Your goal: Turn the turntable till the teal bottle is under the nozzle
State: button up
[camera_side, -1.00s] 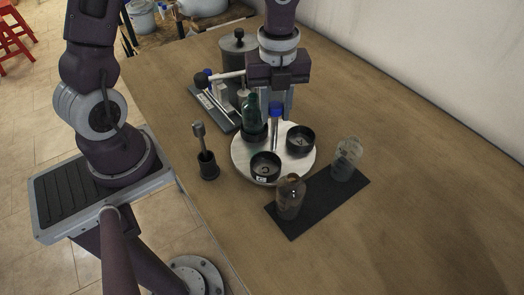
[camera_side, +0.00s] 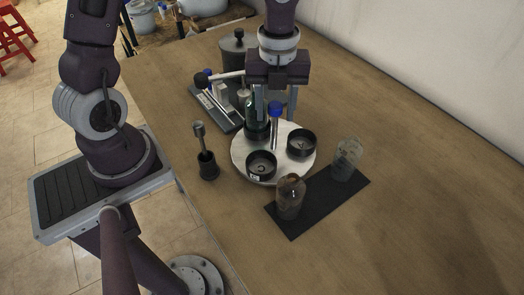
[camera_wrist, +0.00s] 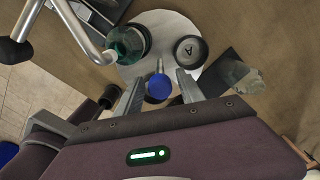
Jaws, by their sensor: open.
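The white turntable (camera_side: 283,172) stands on the table with the teal bottle (camera_side: 252,120) in a black holder at its back left. In the wrist view the bottle (camera_wrist: 128,40) shows from above, beside the end of a grey bent pipe (camera_wrist: 82,26), apparently the nozzle. Whether they line up is unclear. A blue-topped upright peg (camera_side: 275,112) rises from the turntable. My gripper (camera_side: 277,110) is open above the turntable. In the wrist view its fingers (camera_wrist: 159,80) are apart, one on each side of the peg's blue top (camera_wrist: 158,88). Contact cannot be told.
Two black cups (camera_side: 301,143) (camera_side: 262,165) sit on the turntable. Two clear bottles (camera_side: 290,198) (camera_side: 347,158) stand on a dark mat (camera_side: 323,203) in front. A dark holder with a rod (camera_side: 207,165) stands left. A grey drum (camera_side: 237,48) stands behind. The table's right side is clear.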

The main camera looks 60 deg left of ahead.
notch_tip(320, 180, up, 7)
jog(key=shift+f, duration=0.1)
dwell(0.3)
jog(key=s+a+r+n+t, duration=0.1)
jog(key=s+r+n, duration=0.3)
jog(key=s+n, duration=0.4)
jog(key=s+a+r+n+t, duration=0.1)
jog(key=s+r+n+t, duration=0.3)
jog(key=n, duration=1.3)
jog(key=s, duration=0.4)
jog(key=shift+a+t, duration=0.3)
jog(key=shift+a, duration=0.1)
